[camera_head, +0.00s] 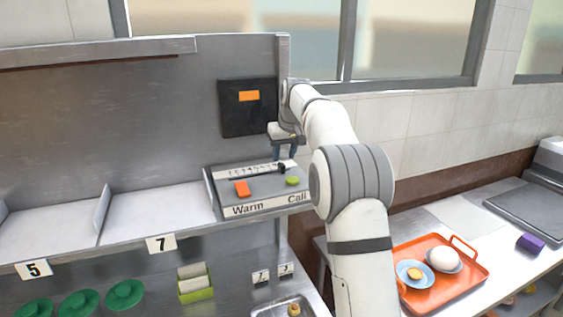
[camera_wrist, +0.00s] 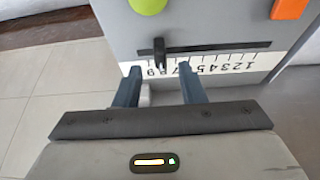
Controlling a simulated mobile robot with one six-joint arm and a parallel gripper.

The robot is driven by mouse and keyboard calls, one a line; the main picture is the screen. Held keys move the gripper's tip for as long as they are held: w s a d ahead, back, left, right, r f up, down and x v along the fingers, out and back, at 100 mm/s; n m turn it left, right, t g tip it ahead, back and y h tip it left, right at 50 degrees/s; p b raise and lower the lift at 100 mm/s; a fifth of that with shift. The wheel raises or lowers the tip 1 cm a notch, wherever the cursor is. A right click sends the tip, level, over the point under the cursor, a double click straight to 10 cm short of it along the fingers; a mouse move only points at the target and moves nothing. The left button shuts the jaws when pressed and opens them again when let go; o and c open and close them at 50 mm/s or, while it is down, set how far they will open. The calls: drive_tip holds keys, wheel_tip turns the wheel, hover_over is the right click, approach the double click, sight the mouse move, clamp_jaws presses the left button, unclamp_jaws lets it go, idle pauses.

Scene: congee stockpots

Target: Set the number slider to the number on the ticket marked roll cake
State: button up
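The number slider's panel (camera_head: 262,187) is a grey box on the steel shelf, with a slot and a number scale (camera_wrist: 205,66). Its black knob (camera_wrist: 159,50) stands near the high end of the scale, around 8 or 9; it also shows in the head view (camera_head: 281,168). My gripper (camera_wrist: 159,70) is open and empty, its two blue fingers pointing at the scale with the knob ahead between them. It also shows just above the panel in the head view (camera_head: 285,158). Two small tickets, one with 7 (camera_head: 260,276) and one perhaps with 3 (camera_head: 286,269), hang below; no roll cake marking is readable.
A dark board (camera_head: 248,107) is behind. Shelf tags read 5 (camera_head: 33,269) and 7 (camera_head: 161,244). An orange tray (camera_head: 428,300) lies right.

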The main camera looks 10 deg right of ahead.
sight(282, 164)
drive_tip(key=shift+p+x, duration=0.35)
drive_tip(key=shift+x, duration=1.95)
drive_tip(key=shift+c, duration=0.3)
drive_tip(key=shift+a, duration=0.1)
clamp_jaws()
